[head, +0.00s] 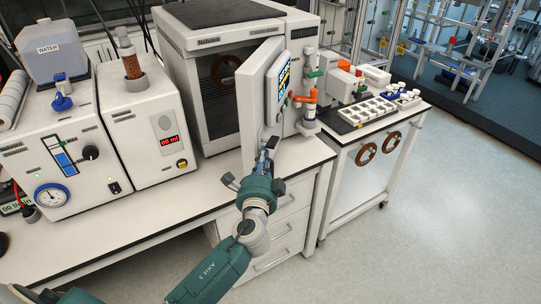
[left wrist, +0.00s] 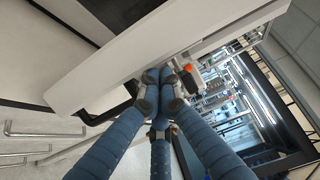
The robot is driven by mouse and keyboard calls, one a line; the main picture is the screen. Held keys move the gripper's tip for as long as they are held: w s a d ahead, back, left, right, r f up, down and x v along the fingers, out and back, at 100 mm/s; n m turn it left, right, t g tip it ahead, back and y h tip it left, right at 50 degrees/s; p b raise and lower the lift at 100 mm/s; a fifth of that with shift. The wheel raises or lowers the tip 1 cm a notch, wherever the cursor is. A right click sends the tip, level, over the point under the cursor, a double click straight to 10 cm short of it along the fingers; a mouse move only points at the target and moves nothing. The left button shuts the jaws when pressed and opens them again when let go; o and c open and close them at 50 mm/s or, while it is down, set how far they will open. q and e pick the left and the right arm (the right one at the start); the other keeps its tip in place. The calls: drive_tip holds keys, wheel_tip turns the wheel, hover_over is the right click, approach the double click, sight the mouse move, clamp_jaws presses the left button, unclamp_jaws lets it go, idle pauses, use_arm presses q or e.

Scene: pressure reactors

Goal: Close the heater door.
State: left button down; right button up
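The heater (head: 210,62) is a white box on the bench with a dark interior behind its opening. Its door (head: 262,95) stands open, swung out toward me, with a lit display panel near it. My left gripper (head: 265,158) is at the lower part of the door, on its near side. In the left wrist view, the blue fingers of the left gripper (left wrist: 167,82) converge with tips close together, beside the white door (left wrist: 150,55). I see nothing held between them; whether they touch the door is unclear. My right gripper is not in view.
To the left on the bench stand a white unit with a gauge (head: 55,150) and another with a red readout (head: 145,125). Right of the door is an orange valve (head: 307,98). A cart with a vial tray (head: 368,111) stands at right. The floor at right is clear.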

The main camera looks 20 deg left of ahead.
use_arm(q)
drive_tip(key=w+a+m+h+b, duration=0.2)
drive_tip(key=a+h+b, duration=0.2)
drive_tip(key=a, duration=0.7)
drive_tip(key=w+a+m+h+b, duration=0.2)
drive_tip(key=a+m+h+b, duration=0.1)
drive_tip(key=a, duration=0.9)
drive_tip(key=shift+w+a+r+t+h+b, duration=0.3)
drive_tip(key=shift+h+b, duration=0.2)
drive_tip(key=shift+b, duration=0.1)
